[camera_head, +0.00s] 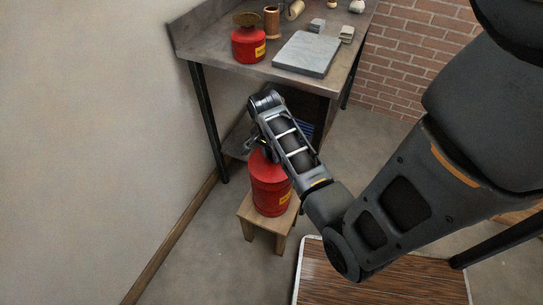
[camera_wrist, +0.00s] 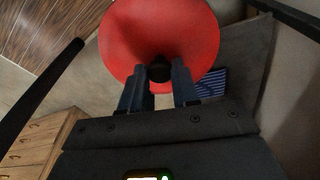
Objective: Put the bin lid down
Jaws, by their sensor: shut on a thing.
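A red bin (camera_head: 270,197) with a yellow label stands upright on a small wooden stool (camera_head: 261,221) in the head view. A red lid (camera_head: 262,164) is at its top, below my gripper (camera_head: 264,147). In the wrist view the round red lid (camera_wrist: 195,35) fills the top middle. My gripper (camera_wrist: 159,76) is shut on the dark knob (camera_wrist: 159,71) at the lid's centre. The arm partly hides the lid and the bin's upper right side. I cannot tell whether the lid's rim touches the bin all around.
A grey workbench (camera_head: 222,74) stands behind, with a second red can (camera_head: 248,46), a stone slab (camera_head: 307,54) and small items on top. Its leg (camera_head: 207,125) and lower shelf are close to the bin. A wall is at left; open floor (camera_head: 215,265) is in front.

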